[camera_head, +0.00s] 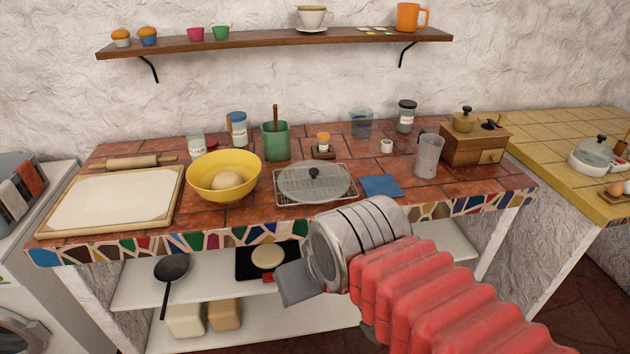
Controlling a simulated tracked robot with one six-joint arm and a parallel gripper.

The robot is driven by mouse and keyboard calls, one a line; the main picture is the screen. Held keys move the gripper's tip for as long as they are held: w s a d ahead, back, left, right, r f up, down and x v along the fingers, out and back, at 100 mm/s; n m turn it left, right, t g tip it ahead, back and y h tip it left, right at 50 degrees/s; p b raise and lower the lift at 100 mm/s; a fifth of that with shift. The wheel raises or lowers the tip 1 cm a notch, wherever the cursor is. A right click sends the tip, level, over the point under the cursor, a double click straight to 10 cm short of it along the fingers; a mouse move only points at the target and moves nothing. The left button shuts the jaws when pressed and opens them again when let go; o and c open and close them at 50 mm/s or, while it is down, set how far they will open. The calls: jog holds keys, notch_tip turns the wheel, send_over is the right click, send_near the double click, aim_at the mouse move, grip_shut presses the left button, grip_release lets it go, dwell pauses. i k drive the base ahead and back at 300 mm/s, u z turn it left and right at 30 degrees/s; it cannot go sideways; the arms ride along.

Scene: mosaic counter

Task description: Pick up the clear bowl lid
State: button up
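The clear bowl lid (300,183) is a round see-through disc with a black knob on top. It lies flat, knob up, on a wire rack (341,200) in the middle of the tiled counter. My gripper (296,284) is in front of the counter, below and nearer than the lid, and apart from it. One grey finger shows, pointing left and down; the rest is hidden behind the wrist, so its opening cannot be told. A yellow bowl (203,184) with a ball of dough (227,180) stands just left of the rack.
A rolling board (113,200) lies far left. A shelf (270,44) hangs above.

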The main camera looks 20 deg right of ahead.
aim_at(313, 182)
jog(key=u, duration=0.05)
jog(key=i, duration=1)
jog(key=z, duration=0.05)
